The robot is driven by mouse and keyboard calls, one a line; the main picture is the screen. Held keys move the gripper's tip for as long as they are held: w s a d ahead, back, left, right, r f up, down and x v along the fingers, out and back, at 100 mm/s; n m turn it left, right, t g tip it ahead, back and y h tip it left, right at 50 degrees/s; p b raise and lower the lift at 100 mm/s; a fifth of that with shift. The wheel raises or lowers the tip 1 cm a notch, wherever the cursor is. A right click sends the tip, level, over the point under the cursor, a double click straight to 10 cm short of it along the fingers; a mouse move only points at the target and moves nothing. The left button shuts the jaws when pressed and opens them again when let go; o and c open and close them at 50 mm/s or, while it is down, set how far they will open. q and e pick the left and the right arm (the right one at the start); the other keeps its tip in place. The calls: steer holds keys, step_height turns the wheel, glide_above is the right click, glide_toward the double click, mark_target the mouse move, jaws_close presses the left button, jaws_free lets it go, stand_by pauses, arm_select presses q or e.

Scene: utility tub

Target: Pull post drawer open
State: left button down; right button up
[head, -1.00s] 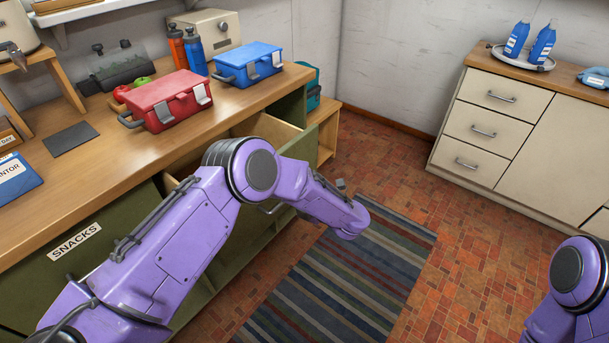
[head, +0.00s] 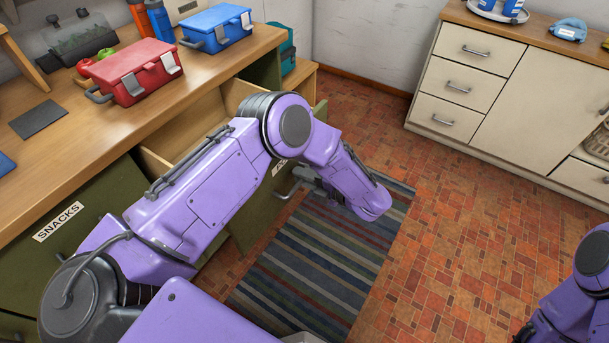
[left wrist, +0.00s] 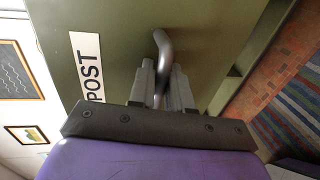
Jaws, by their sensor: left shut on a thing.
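The post drawer is a green-fronted drawer with a white "POST" label (left wrist: 88,66) in the left wrist view. In the head view it stands open from the counter, with its bare wooden inside (head: 190,130) showing behind my left arm. Its grey bar handle (left wrist: 163,48) runs between the fingers of my left gripper (left wrist: 165,85), which is shut on it. In the head view the left gripper (head: 308,180) is at the drawer front, partly hidden by my arm. My right arm shows at the right edge, but its gripper is out of view.
A red lunch box (head: 135,75) and a blue lunch box (head: 217,28) stand on the wooden counter above. A "SNACKS" drawer (head: 60,222) is at the left. A striped rug (head: 310,260) lies on the tiled floor. A cream cabinet (head: 490,85) stands across clear floor.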

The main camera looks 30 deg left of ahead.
arm_select(q)
steer(key=c, duration=1.3)
jaws_free()
steer(key=b+v, duration=0.2)
steer(key=v, duration=0.8)
steer(key=shift+d, duration=0.25)
